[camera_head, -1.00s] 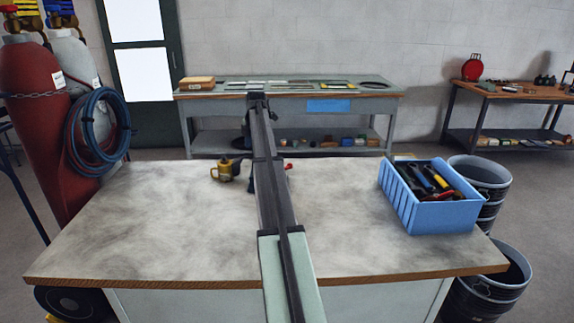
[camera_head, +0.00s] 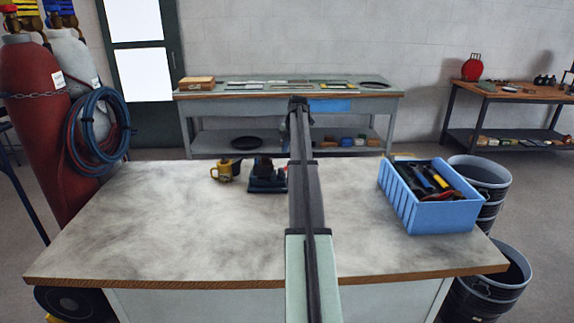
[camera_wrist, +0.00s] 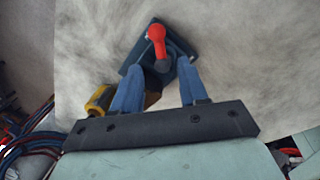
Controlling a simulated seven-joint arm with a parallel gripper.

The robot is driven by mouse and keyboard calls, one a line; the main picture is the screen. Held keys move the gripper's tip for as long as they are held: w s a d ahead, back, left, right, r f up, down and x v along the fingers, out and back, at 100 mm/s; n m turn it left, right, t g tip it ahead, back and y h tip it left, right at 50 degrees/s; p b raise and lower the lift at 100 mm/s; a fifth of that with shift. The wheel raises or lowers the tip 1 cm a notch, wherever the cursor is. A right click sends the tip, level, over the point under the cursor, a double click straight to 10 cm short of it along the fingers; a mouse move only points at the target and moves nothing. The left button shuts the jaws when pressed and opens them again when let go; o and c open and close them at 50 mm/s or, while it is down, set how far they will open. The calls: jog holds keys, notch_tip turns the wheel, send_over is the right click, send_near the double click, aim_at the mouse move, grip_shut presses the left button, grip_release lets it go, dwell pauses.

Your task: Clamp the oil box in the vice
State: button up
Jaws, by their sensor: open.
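A small yellow container with a dark top, seemingly the oil box (camera_head: 226,171), stands on the worktop left of the vice. The dark blue vice (camera_head: 266,178) sits near the worktop's far edge, just left of my arm. In the wrist view the vice (camera_wrist: 139,53) with its red knob lies just beyond my gripper (camera_wrist: 159,66). My two blue fingers are open and apart. A yellow and dark part (camera_wrist: 100,100) shows beside the left finger, partly hidden. My gripper's tips are hidden in the head view. I cannot tell whether the vice jaws are open.
A blue bin (camera_head: 445,210) of tools stands on the right of the worktop (camera_head: 170,240). The worktop's front and middle are clear. Gas cylinders (camera_head: 42,110) stand at the left. Dark buckets (camera_head: 490,285) stand at the right. A long bench (camera_head: 350,103) is behind.

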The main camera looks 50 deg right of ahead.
aim_at(287, 167)
jog(key=shift+w+f, duration=0.25)
jog(key=shift+f, duration=0.9)
jog(key=shift+w+f, duration=0.2)
jog(key=shift+f, duration=0.95)
jog(key=shift+w+f, duration=0.25)
jog(key=shift+f, duration=0.9)
grip_shut()
